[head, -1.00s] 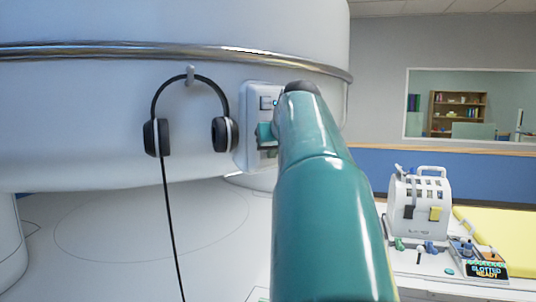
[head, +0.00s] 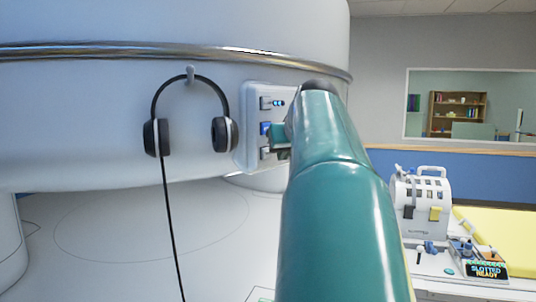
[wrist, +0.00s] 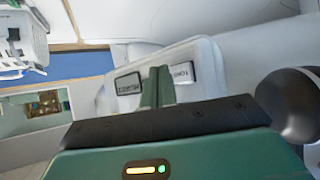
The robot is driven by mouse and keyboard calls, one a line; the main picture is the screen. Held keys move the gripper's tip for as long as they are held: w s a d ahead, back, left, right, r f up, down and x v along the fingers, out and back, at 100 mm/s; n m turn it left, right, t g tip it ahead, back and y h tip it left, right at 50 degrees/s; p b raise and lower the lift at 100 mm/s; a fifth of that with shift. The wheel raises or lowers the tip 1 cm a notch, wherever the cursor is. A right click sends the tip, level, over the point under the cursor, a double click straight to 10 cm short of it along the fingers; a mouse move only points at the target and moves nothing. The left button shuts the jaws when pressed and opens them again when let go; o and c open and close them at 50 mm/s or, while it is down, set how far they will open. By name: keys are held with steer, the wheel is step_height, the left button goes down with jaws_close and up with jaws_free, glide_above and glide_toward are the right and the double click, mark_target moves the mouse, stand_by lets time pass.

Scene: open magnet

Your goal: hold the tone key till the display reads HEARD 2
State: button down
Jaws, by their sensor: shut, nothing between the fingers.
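A pale key panel (head: 252,118) is fixed to the big white magnet housing in the head view. It carries a column of keys, the middle one blue (head: 265,128), and small blue lights (head: 278,103) near the top. In the wrist view the panel (wrist: 203,48) shows two labelled plates; the right plate (wrist: 182,74) seems to read TONE, upside down. My gripper (wrist: 156,87) is shut and empty, its green fingertips in front of the panel between the plates. Contact cannot be told. The display (head: 487,271) at lower right reads SLOTTED READY.
Headphones (head: 229,134) hang from a hook just left of the panel, their cable running down. A metal rail (head: 130,51) curves above. At right stand a white slotted unit (head: 407,205) and a yellow pad (head: 510,225).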

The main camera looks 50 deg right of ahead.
steer(key=s, duration=0.3)
steer(key=shift+s+a, duration=0.1)
stand_by(0.9)
steer(key=w+a+f+n+y, duration=0.1)
steer(key=a+f, duration=0.4)
steer(key=a, duration=0.3)
steer(key=w+a+f+n+g+y, duration=0.1)
steer(key=w+a+f+y, duration=0.1)
steer(key=a+f, duration=0.45)
steer(key=w+a+f+n+y, duration=0.1)
steer(key=a+f, duration=0.3)
steer(key=a, duration=0.6)
steer(key=s+a+f+n+g+y, duration=0.1)
steer(key=s+a+f, duration=0.3)
steer(key=a+f, duration=0.4)
steer(key=s+a+f+n+g+y, duration=0.1)
steer(key=s+a+f+n, duration=0.1)
steer(key=s+a+f, duration=0.3)
steer(key=a+f, duration=0.3)
steer(key=f, duration=0.1)
steer(key=shift+s+f+n, duration=0.25)
steer(key=shift+n, duration=0.05)
steer(key=shift+a, duration=0.1)
